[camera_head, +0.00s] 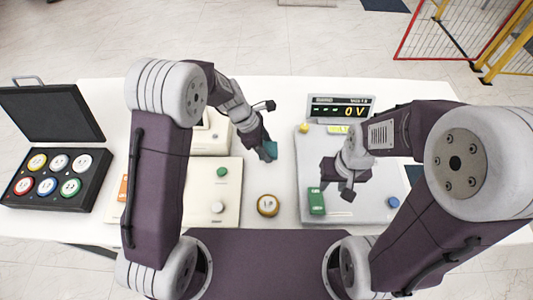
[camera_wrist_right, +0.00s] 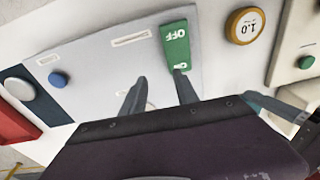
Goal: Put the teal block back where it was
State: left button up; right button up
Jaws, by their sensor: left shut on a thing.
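The teal block (camera_head: 270,150) is at the tip of my left gripper (camera_head: 267,149), which is shut on it. In the head view it is over the strip of table between the cream panels and the grey panel. I cannot tell its exact height. My right gripper (camera_head: 336,189) is over the grey panel, beside the green switch (camera_head: 316,201). In the right wrist view its two fingers (camera_wrist_right: 160,75) are apart with nothing between them. One fingertip overlaps the lower end of the green switch (camera_wrist_right: 175,45) marked OFF; contact is unclear.
A round brass weight (camera_head: 267,205) stands on the white table between the panels. The grey panel (camera_head: 368,208) carries a blue knob (camera_head: 393,202); a display (camera_head: 340,108) reading 0 V stands behind. An open black case (camera_head: 94,203) with several coloured weights lies at left.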

pick_arm(q)
jog(key=shift+f, duration=1.95)
jog(key=shift+f, duration=0.15)
jog(key=o, duration=1.3)
jog(key=shift+r, duration=0.5)
jog(key=v, duration=1.1)
jog(key=shift+a+r+p, duration=0.1)
jog(key=shift+r+p, duration=0.1)
jog(key=shift+p, duration=0.15)
